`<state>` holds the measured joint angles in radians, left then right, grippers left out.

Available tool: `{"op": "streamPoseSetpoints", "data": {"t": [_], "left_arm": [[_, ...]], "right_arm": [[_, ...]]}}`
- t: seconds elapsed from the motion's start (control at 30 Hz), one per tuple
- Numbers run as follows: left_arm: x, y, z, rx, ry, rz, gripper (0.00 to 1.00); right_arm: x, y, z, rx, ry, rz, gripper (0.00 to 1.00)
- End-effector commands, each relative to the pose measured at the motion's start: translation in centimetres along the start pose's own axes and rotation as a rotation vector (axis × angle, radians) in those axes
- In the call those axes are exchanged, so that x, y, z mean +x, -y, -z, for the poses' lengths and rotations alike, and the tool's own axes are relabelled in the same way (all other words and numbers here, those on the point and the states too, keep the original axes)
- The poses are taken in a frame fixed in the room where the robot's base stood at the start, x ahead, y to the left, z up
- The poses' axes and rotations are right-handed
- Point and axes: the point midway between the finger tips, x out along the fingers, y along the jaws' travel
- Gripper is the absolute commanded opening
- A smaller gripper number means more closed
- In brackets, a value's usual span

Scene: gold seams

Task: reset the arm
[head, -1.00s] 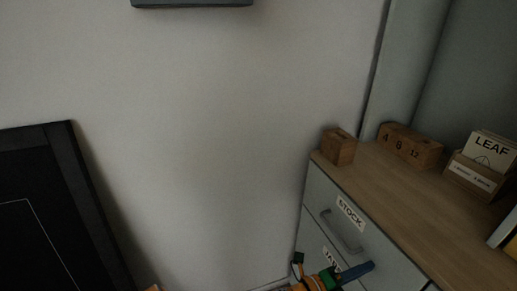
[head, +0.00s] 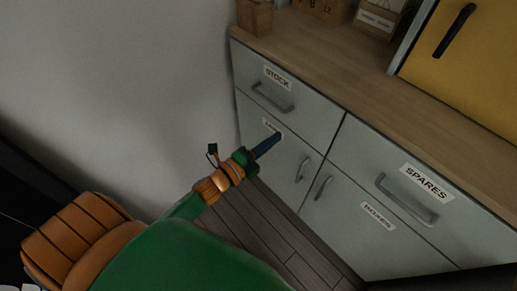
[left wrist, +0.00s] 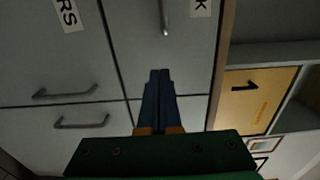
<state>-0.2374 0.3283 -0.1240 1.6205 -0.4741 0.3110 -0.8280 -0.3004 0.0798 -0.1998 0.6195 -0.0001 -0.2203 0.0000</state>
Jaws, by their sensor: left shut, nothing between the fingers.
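My left gripper (head: 268,145) is at the end of my green and orange arm, which comes in from the lower left in the head view. Its blue fingers are together with nothing between them, in front of the grey cabinet (head: 319,134). In the left wrist view the fingers (left wrist: 160,75) point at the cabinet front, closed side by side. Whether the fingertips touch the cabinet cannot be told. My right gripper is not in view.
The STOCK drawer (head: 250,78) and the SPARES drawer (head: 365,165) look shut. A yellow cabinet door (head: 475,75) is at upper right. Dark floor (head: 268,228) shows below.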

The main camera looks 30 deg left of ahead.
Motion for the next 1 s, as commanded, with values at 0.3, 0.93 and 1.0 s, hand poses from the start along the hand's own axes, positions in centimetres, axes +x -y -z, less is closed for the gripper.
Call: {"op": "streamPoseSetpoints", "data": {"t": [0.3, 0.93, 1.0], "left_arm": [[-4.4, -0.1, 0.0, 0.000, 0.000, -0.002, 0.00], [-29.3, -26.1, 6.8, -1.264, 1.087, -0.979, 0.00], [-31.8, -26.6, 8.1, -1.308, 1.186, -1.030, 0.00]], "right_arm": [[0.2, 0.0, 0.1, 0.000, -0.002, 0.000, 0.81], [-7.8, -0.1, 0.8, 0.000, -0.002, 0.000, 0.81], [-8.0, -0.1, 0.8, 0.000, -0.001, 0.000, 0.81]]}}
